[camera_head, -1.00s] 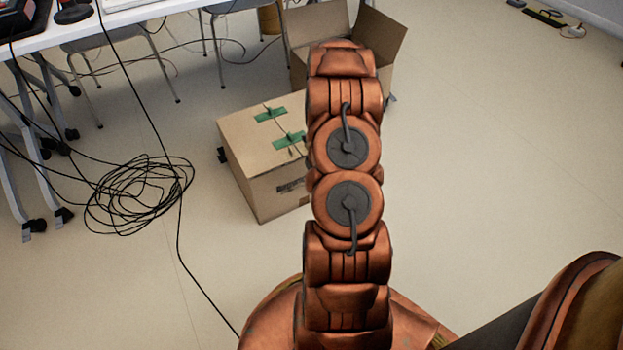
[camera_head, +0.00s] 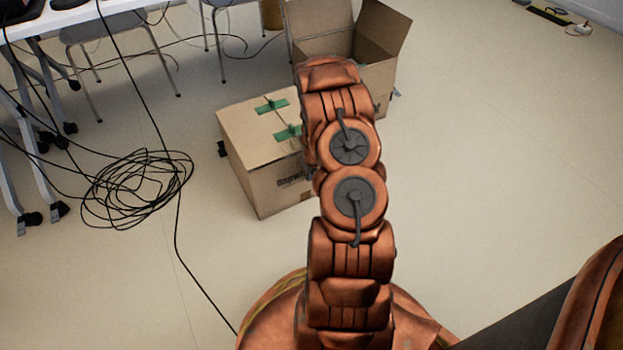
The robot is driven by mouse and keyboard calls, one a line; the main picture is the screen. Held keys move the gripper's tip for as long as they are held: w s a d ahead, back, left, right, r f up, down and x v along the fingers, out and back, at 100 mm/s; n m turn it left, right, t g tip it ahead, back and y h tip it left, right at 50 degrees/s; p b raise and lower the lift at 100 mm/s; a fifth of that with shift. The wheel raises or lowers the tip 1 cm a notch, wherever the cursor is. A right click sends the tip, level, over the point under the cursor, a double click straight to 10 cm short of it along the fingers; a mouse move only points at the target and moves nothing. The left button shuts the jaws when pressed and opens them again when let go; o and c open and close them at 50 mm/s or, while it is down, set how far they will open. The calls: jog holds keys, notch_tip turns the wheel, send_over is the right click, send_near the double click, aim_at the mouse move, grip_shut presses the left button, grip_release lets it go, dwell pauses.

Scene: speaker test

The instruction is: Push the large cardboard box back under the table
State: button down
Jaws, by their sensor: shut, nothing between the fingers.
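Two cardboard boxes stand on the floor, right of the table. The nearer box (camera_head: 245,125) is closed, with green tape on its top and dark print on its front side. The farther box (camera_head: 375,72) is open, with raised flaps. I cannot tell which of them is the large one. The white table (camera_head: 50,22) is at the upper left, and neither box is under its visible part. My orange arm rises in front of both boxes and hides parts of them. My gripper does not show, and I cannot tell whether the arm touches a box.
A coil of black cable (camera_head: 135,190) lies on the floor left of the nearer box, with one cable running toward my base. Grey chairs (camera_head: 105,30) and wheeled table legs are at the upper left. The floor (camera_head: 480,170) to the right is clear.

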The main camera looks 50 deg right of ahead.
jog(key=shift+w+d, duration=0.15)
jog(key=shift+w, duration=0.45)
jog(key=shift+w, duration=0.1)
